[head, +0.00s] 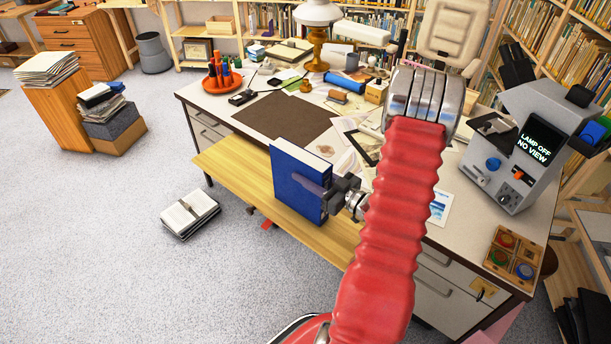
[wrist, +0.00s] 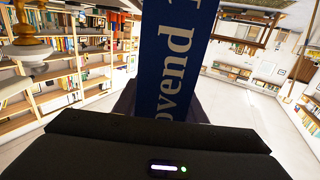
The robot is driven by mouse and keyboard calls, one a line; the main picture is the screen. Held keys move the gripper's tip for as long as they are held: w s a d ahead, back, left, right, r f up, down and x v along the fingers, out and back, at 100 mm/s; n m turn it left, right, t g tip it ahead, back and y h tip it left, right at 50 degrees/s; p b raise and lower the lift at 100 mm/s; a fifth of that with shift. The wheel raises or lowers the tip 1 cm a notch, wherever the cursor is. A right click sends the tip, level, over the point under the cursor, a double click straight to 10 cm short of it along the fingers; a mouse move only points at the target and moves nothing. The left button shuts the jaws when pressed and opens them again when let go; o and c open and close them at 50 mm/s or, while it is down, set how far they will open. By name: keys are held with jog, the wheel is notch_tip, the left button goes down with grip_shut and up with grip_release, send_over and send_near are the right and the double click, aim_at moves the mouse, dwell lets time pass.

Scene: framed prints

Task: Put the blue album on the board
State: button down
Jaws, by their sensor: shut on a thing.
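The blue album (head: 297,183) is upright in the head view, in front of the desk's near edge. My gripper (head: 338,195) is shut on it from the right side. In the wrist view the album's blue spine (wrist: 178,70) with white lettering stands between my dark fingers (wrist: 165,115). The board (head: 232,165) is a pale wooden shelf along the front of the desk. The album overlaps the board's middle in the picture; I cannot tell whether its lower edge touches the board or is above it. The album and my arm hide part of the board.
The desk (head: 400,232) holds a brown mat (head: 285,118), papers, a lamp (head: 317,40) and a grey viewer (head: 530,140) at right. The board's left end is clear. A book stack (head: 190,213) lies on the carpet at left.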

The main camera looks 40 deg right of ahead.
aim_at(327, 185)
jog(key=c, duration=1.1)
grip_release()
jog(key=shift+s+d, duration=0.3)
jog(key=shift+s, duration=1.7)
jog(key=shift+s+d, duration=0.3)
jog(key=shift+s, duration=1.65)
jog(key=shift+s+d, duration=0.3)
jog(key=shift+s, duration=1.7)
